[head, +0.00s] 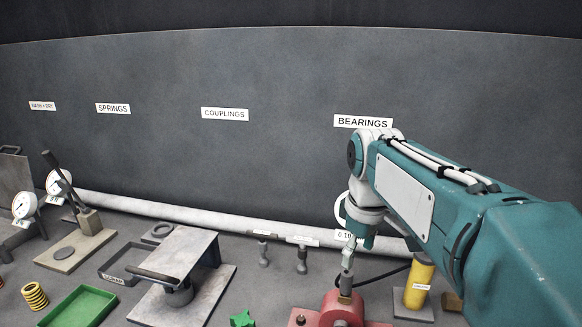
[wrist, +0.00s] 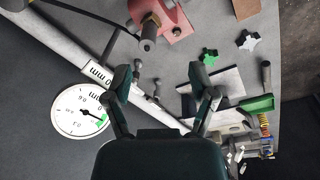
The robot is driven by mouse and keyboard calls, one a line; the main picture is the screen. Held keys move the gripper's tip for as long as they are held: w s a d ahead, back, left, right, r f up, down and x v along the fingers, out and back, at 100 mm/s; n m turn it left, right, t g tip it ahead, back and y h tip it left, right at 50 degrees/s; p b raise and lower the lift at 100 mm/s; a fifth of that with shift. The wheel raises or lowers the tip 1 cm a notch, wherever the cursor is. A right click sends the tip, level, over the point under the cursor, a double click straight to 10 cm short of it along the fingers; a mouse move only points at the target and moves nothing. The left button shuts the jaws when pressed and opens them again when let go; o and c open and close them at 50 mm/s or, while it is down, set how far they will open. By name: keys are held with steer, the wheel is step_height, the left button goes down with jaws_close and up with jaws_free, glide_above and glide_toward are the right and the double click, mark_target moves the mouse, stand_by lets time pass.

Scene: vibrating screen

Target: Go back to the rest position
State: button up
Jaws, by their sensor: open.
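My arm (head: 430,205) reaches in from the right in the head view, bent at the joint below the BEARINGS label, with its wrist hanging down over the bench. My gripper (wrist: 160,88) shows in the wrist view with its two dark fingers spread apart. Nothing is held between them. Small grey pegs on the bench show beyond the gap. In the head view the fingers are hard to make out near the red fixture (head: 342,308). That red fixture also shows in the wrist view (wrist: 172,18), beyond the fingers and apart from them.
A white dial gauge (wrist: 82,112) lies left of the fingers. A pale pipe (head: 200,215) runs along the wall. A press plate (head: 175,255), green tray (head: 80,305), green star knob (head: 243,318) and yellow cylinder (head: 420,280) stand on the bench. The space above is clear.

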steer(key=s+f+m+t, duration=0.2)
steer(key=s+f+m, duration=0.1)
steer(key=s, duration=0.5)
steer(key=s+f+m+t, duration=0.2)
steer(key=s+f+m, duration=0.2)
steer(key=s, duration=0.4)
steer(key=shift+s+f+m, duration=0.15)
steer(key=shift+f+m, duration=0.1)
steer(key=shift+m, duration=0.15)
